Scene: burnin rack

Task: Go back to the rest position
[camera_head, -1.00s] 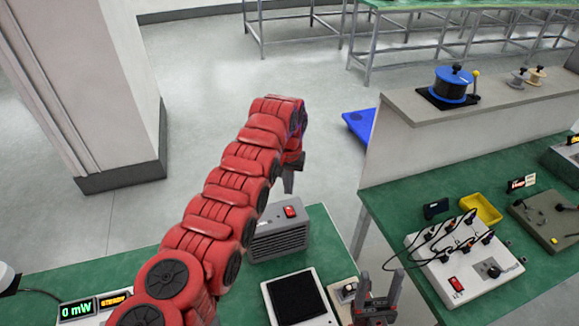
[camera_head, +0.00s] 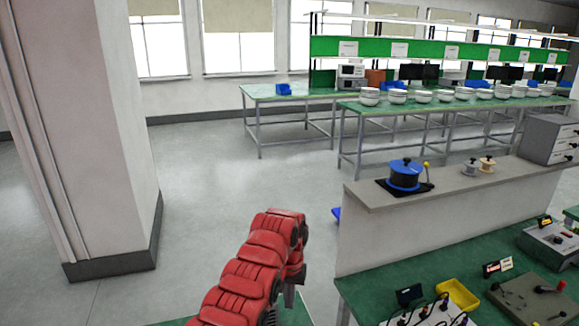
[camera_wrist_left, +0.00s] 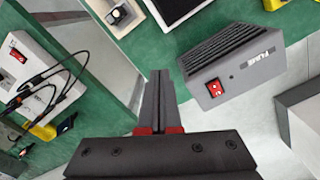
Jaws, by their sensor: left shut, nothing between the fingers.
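My left arm (camera_head: 255,268), red and segmented, reaches up from the bottom of the head view. Its gripper (camera_head: 289,297) points down at the bottom edge there, partly cut off. In the left wrist view the left gripper (camera_wrist_left: 158,78) has its dark fingers together, with nothing between them. It is above the gap between green bench tops, apart from the objects around it. My right gripper is in neither view now.
The left wrist view shows a grey vented box (camera_wrist_left: 232,62) with a red switch beside the fingers, and a white cabled unit (camera_wrist_left: 30,75) at left. The head view shows a blue pot (camera_head: 405,175) on a ledge, a yellow tray (camera_head: 458,294), a pillar (camera_head: 95,140) and open floor.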

